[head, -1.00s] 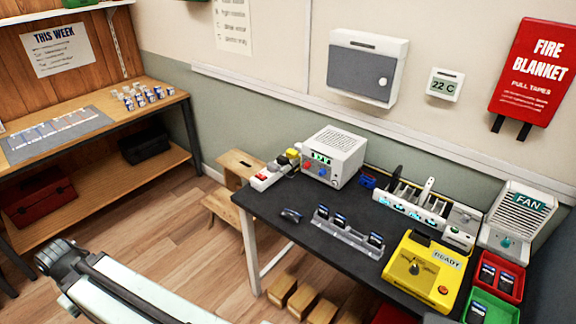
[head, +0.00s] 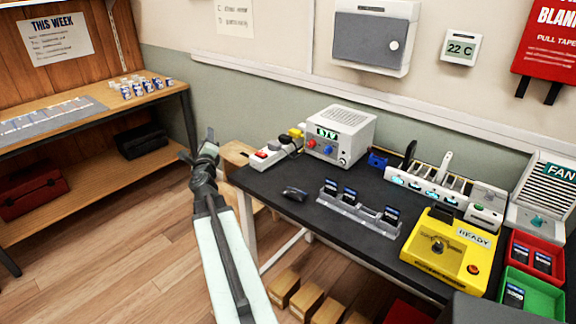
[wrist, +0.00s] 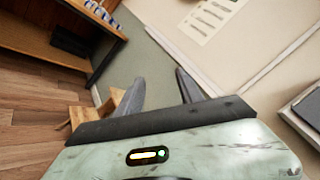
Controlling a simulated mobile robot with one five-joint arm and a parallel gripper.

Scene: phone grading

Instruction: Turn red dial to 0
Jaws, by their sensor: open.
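The red dial (head: 312,143) is on the front of a white power supply box (head: 346,131) at the back left of the dark table, in the head view. A blue dial (head: 328,149) sits to its right and a small green-lit display is above them. My gripper (head: 211,138) is raised to the left of the box, apart from it, beyond the table's left edge. In the wrist view my gripper (wrist: 160,90) is open, its two fingers apart with nothing between them. The red dial does not show in the wrist view.
A white power strip (head: 270,153) with a yellow plug lies left of the box. A dark phone (head: 294,194), a phone rack (head: 358,213) and a yellow READY device (head: 447,250) are on the table. A wooden stool (head: 236,156) stands behind my gripper.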

